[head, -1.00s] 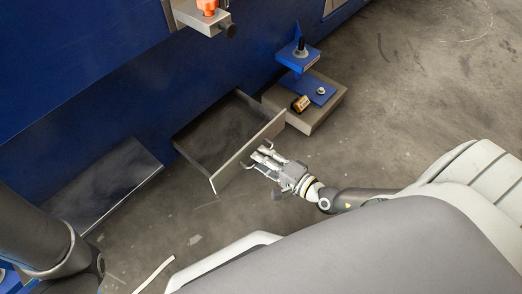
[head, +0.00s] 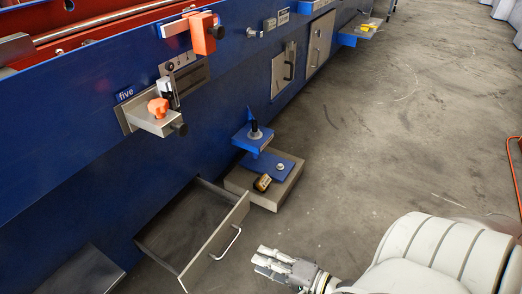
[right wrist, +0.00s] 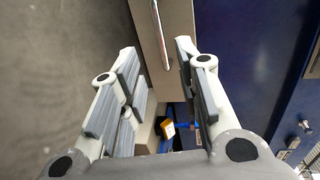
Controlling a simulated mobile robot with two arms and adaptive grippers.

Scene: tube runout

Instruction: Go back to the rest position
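My right gripper (head: 268,262) is in the lower middle of the head view, in front of the pulled-out drawer (head: 217,244). Its fingers are spread apart in the right wrist view (right wrist: 160,85), with nothing between them. The drawer handle (head: 226,246) is free and apart from the fingers. It shows beyond the fingers in the right wrist view (right wrist: 160,35). The drawer stands open and its visible inside looks empty. My left gripper is not in view.
The blue machine (head: 80,160) fills the left side. An orange knob (head: 158,107) sits on a bracket above. Open floor (head: 390,130) lies to the right.

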